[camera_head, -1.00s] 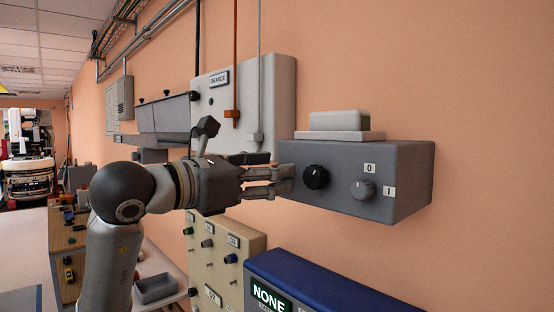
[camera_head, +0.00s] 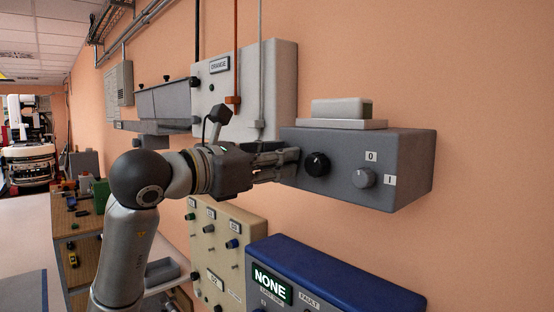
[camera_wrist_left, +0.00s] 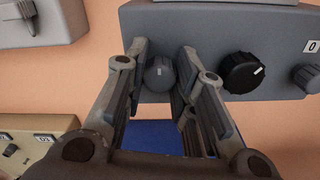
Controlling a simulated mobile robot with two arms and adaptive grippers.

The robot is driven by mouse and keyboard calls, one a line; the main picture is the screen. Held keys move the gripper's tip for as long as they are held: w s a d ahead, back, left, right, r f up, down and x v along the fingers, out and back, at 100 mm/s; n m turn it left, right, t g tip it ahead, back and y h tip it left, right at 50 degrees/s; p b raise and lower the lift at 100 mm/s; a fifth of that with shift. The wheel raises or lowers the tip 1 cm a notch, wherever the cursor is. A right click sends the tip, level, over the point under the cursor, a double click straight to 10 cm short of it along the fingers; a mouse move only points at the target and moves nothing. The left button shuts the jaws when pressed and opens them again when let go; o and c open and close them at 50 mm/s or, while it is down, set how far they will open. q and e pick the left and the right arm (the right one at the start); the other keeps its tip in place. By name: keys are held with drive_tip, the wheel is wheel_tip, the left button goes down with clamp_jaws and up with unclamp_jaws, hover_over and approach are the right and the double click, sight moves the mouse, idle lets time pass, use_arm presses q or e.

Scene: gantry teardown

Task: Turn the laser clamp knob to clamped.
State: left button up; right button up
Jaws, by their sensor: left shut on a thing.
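A grey box (camera_head: 400,175) on the wall carries a row of knobs on its front. My left gripper (camera_head: 285,163) reaches the left end of that front from the left. In the left wrist view its two fingers (camera_wrist_left: 160,80) stand on either side of a round grey knob (camera_wrist_left: 158,74), shut on it. The head view hides this knob behind the fingers. A black knob (camera_head: 317,164) with a white mark is just right of the gripper; it also shows in the wrist view (camera_wrist_left: 241,72). I see no label naming the clamp. My right gripper is not in view.
Another grey knob (camera_head: 364,178), by labels 0 and I, is at the right. A light block (camera_head: 342,109) sits on the box. Below are a beige panel (camera_head: 218,255) and a blue unit (camera_head: 340,280) reading NONE. A wall cabinet (camera_head: 275,90) with conduits stands behind the gripper.

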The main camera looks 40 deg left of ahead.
use_arm(q)
drive_tip(key=m+b, duration=0.2)
drive_tip(key=m, duration=0.7)
drive_tip(key=m+b, duration=0.2)
drive_tip(key=m, duration=0.6)
drive_tip(key=shift+d+f+m+b, duration=0.1)
drive_tip(key=shift+f+m+b, duration=0.1)
drive_tip(key=shift+m+b, duration=0.2)
clamp_jaws()
drive_tip(key=o, duration=1)
unclamp_jaws()
